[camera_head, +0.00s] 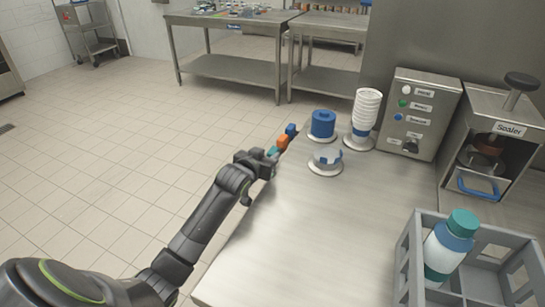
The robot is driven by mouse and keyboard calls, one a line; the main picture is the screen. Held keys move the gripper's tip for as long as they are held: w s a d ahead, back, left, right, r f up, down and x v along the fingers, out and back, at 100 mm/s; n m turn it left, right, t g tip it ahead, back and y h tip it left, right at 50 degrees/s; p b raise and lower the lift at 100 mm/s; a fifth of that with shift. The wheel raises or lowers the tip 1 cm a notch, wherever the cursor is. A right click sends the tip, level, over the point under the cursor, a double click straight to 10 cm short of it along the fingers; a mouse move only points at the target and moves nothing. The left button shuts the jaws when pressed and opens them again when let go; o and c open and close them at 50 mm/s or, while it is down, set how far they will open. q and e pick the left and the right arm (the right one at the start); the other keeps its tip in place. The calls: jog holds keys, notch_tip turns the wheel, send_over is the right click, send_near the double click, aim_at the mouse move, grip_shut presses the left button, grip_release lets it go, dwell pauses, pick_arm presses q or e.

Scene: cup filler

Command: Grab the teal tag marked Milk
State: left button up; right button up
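A small teal tag (273,151) is at the left edge of the steel counter, first in a row with an orange tag (282,142) and a blue tag (291,130). The lettering on the tags is too small to read. My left gripper (268,160) is at the counter's left edge, right by the teal tag, and partly hides it. I cannot tell whether its fingers are apart or closed on the tag. My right gripper is not in view.
The counter (275,235) is bare in front. A clear-lidded dish (326,158), a blue cylinder (322,124) and a white cup stack (366,108) stand behind. A button panel (419,113), a sealer (499,135) and a grey crate (408,262) with a teal-capped bottle (448,248) are at right.

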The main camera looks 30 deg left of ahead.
aim_at(272, 151)
pick_arm(q)
jog(key=shift+x, duration=2.5)
jog(key=c, duration=0.7)
